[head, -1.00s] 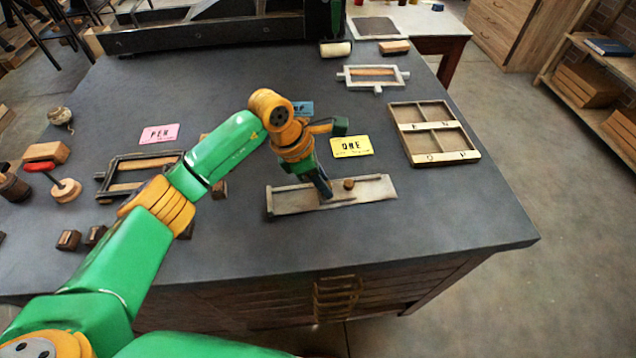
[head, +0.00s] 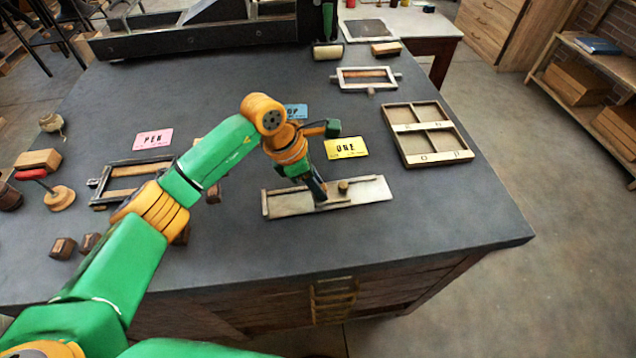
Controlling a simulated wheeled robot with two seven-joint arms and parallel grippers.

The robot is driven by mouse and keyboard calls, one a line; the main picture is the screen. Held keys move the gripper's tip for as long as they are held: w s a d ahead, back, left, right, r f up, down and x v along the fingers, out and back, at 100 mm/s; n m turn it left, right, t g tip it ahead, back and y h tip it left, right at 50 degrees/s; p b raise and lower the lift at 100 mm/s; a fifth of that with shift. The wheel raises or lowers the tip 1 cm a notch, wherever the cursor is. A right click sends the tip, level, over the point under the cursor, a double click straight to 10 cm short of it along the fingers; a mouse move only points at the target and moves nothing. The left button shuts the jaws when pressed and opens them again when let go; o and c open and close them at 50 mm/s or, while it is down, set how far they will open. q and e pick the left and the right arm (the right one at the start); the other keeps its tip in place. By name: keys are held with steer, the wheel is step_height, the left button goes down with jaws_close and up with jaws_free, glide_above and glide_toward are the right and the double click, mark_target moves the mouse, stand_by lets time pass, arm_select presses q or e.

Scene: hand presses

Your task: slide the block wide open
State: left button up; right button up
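A shallow pale metal tray (head: 365,191) with a low rim lies near the front edge of the dark worktop. A small brown knob (head: 343,186) stands up on its middle. My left gripper (head: 319,198) points down into the tray just left of the knob. Its fingertips are small and dark, and whether they are apart or closed on a block there cannot be made out. The gripper hides part of the tray's middle and any block beneath it. My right gripper is not in view.
A yellow card (head: 346,147) lies behind the tray, and a divided wooden case (head: 393,138) stands to the right. The worktop right of the tray is clear.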

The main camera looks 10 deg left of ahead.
arm_select(q)
steer(key=o, duration=0.4)
steer(key=shift+c, duration=0.2)
